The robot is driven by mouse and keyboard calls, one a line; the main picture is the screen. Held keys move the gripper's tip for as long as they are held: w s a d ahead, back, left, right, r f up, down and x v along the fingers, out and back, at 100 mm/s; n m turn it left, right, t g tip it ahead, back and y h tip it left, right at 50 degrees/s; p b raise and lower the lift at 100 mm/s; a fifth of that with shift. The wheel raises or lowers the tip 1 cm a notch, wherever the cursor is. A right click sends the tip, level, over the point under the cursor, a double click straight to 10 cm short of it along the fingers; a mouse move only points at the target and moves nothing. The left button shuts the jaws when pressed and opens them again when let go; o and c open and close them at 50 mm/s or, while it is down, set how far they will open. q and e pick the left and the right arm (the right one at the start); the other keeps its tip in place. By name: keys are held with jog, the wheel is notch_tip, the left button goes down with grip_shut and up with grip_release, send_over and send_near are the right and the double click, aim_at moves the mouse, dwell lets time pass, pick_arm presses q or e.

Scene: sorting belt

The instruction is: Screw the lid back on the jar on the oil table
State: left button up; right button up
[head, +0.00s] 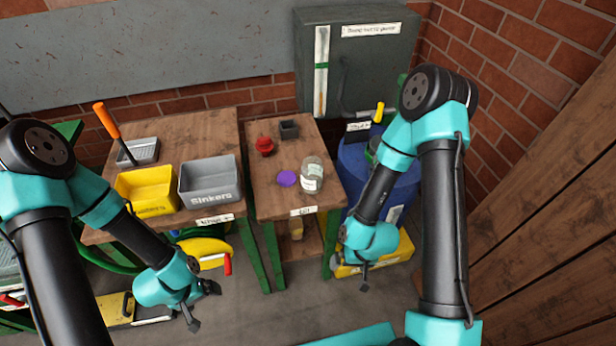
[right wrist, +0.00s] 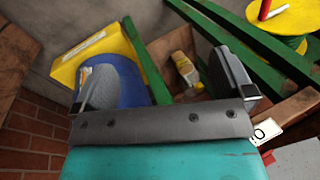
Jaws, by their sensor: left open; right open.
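A clear glass jar (head: 312,172) with a pale label stands near the right edge of the small wooden oil table (head: 267,206). A purple lid (head: 287,178) lies on the table just left of the jar, apart from it. My left gripper (head: 204,306) is open and empty, low in front of the left table. My right gripper (head: 364,284) hangs to the right of and below the oil table; in the right wrist view its two fingers (right wrist: 165,88) are spread with nothing between them. The jar and lid are not visible in the right wrist view.
A red object (head: 264,146) and a dark small box (head: 289,129) sit at the back of the oil table. The left table holds a yellow bin (head: 148,191) and a grey Sinkers bin (head: 210,181). A blue barrel (head: 352,160) stands close to the oil table's right side.

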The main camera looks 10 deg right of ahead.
jog(key=shift+c, duration=0.4)
jog(key=c, duration=0.3)
